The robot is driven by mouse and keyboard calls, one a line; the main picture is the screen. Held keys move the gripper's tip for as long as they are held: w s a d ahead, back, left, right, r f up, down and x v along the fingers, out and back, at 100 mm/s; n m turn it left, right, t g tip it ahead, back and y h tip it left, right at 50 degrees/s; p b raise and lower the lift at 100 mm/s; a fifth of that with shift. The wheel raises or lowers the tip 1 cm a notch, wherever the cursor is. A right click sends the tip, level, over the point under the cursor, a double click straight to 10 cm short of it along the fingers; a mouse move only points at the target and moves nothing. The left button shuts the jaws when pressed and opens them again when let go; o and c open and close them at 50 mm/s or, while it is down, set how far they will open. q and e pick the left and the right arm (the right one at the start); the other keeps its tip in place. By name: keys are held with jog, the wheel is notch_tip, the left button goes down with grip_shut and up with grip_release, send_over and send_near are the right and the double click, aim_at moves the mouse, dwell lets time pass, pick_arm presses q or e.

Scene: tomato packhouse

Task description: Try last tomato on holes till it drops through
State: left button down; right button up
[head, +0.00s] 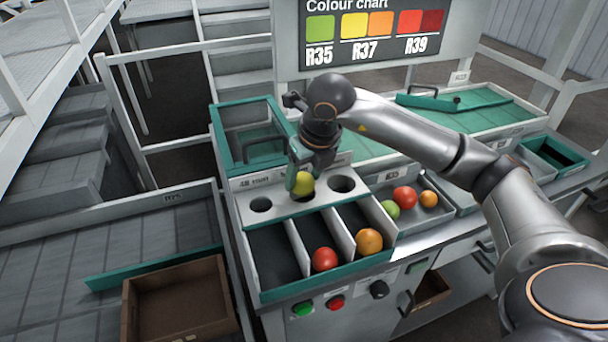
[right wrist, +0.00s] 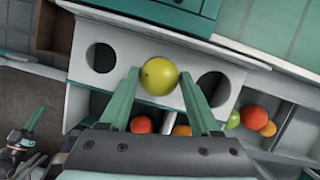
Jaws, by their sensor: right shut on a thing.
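My right gripper (head: 302,180) is shut on a yellow-green tomato (head: 303,183) at the middle hole of the sizing board (head: 241,185). The right wrist view shows the tomato (right wrist: 160,76) between the teal fingertips (right wrist: 157,80). The tomato covers most of the middle hole; whether it touches the rim is unclear. The left hole (head: 261,205) and right hole (head: 342,184) are empty. Below, a red tomato (head: 325,259) lies in the middle bin and an orange tomato (head: 369,241) in the right bin. My left gripper (right wrist: 32,132) shows partly in the right wrist view; its jaws are unclear.
A tray at the right holds a green tomato (head: 390,209), a red one (head: 404,197) and an orange one (head: 428,199). A colour chart (head: 375,30) stands behind. An empty brown box (head: 178,300) is at lower left. The left bin (head: 272,252) looks empty.

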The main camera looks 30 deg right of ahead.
jog(key=o, duration=1)
jog(key=shift+c, duration=0.2)
jog(key=shift+r, duration=0.1)
dwell(0.8)
jog(key=shift+r+p, duration=2.4)
jog(key=shift+r, duration=1)
